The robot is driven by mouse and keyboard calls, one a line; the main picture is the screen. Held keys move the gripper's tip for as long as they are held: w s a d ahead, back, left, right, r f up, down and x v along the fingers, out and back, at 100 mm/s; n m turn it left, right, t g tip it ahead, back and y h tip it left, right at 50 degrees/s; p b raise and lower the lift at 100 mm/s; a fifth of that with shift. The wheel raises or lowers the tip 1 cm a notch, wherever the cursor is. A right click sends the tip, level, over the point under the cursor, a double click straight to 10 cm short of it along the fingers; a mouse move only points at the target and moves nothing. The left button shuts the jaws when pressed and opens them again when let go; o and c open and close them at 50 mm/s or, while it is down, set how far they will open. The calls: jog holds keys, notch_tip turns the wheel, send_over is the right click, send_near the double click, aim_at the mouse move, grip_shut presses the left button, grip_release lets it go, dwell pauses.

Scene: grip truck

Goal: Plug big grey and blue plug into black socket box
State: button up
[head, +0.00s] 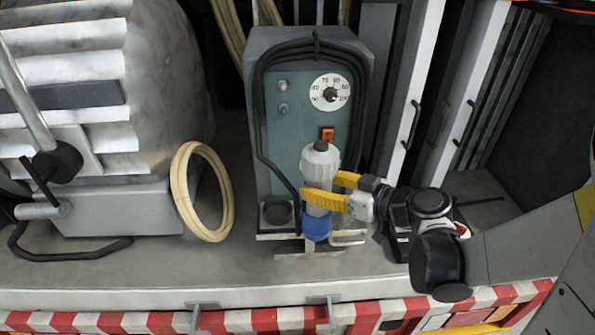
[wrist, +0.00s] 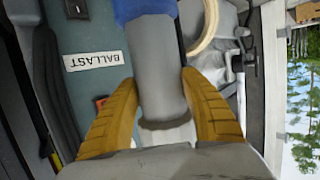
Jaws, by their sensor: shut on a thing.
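The big grey and blue plug (head: 318,158) is upright in front of the ballast unit, its grey end up and its blue end (head: 316,228) down. My gripper (head: 324,188), with yellow fingers, comes from the right and is shut around the plug's grey body. In the wrist view the grey body (wrist: 158,75) lies between both fingers (wrist: 160,105), with the blue part at the top edge. A black box-like thing (head: 397,247) is low on the right, partly hidden by my wrist. I cannot tell whether it is the socket box; no socket opening shows.
The teal ballast unit (head: 290,130) with a dial and black cable loops stands behind the plug. A round black cup (head: 277,212) is on its lower ledge. A cream hose coil (head: 183,195) leans at left. The grey truck bed (head: 215,260) is clear in front.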

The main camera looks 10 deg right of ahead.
aim_at(330, 187)
jog(key=shift+s+d, duration=1.25)
jog(key=shift+s+d+r, duration=0.1)
jog(key=shift+s+r, duration=0.05)
jog(key=shift+r, duration=0.15)
jog(key=shift+r+p, duration=0.25)
jog(key=shift+p, duration=0.15)
